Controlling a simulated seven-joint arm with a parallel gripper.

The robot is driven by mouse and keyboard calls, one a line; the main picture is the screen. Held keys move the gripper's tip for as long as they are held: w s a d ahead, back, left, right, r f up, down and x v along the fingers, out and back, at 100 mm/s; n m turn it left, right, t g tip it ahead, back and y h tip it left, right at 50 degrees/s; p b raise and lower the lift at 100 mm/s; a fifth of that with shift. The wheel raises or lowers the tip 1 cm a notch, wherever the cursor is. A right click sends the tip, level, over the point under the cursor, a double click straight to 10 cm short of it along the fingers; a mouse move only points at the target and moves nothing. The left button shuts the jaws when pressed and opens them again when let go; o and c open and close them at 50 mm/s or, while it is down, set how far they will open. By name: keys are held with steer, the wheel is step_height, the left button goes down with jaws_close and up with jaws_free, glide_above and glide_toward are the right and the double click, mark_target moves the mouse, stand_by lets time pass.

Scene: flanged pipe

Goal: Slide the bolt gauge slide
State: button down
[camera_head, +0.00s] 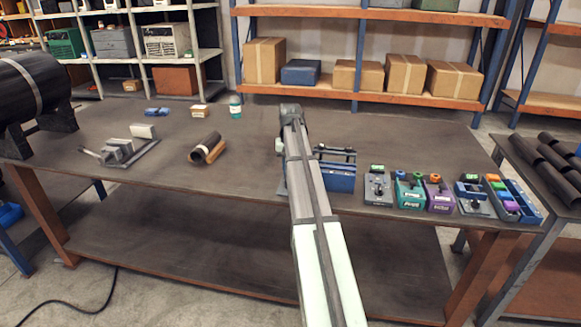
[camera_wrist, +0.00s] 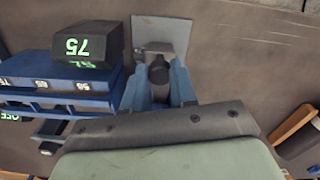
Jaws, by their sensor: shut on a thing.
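The bolt gauge is a blue block (camera_wrist: 60,82) with white scale numbers, at the left of the wrist view. A black piece (camera_wrist: 85,45) showing a green 75 sits on top of it. In the head view the blue gauge (camera_head: 338,178) stands near the table's front edge, partly behind my arm. My gripper (camera_wrist: 160,88) has its blue fingers on either side of a dark round knob (camera_wrist: 158,70) at the gauge's right end, and is shut on it. A grey plate (camera_wrist: 168,30) lies beyond the knob. How the knob joins the slide is hidden. The fingers are hidden in the head view.
Several small devices, including a grey box (camera_head: 377,190) and a teal box (camera_head: 410,195), stand just right of the gauge. A dark pipe piece (camera_head: 205,147) and a grey fixture (camera_head: 120,150) lie to the left. The tabletop (camera_head: 400,140) behind the gauge is clear.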

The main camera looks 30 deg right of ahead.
steer(key=shift+s+a, duration=0.55)
steer(key=shift+a, duration=0.05)
steer(key=c, duration=0.9)
jaws_free()
steer(key=shift+r, duration=0.1)
step_height(320, 180, up, 14)
steer(key=shift+f, duration=0.2)
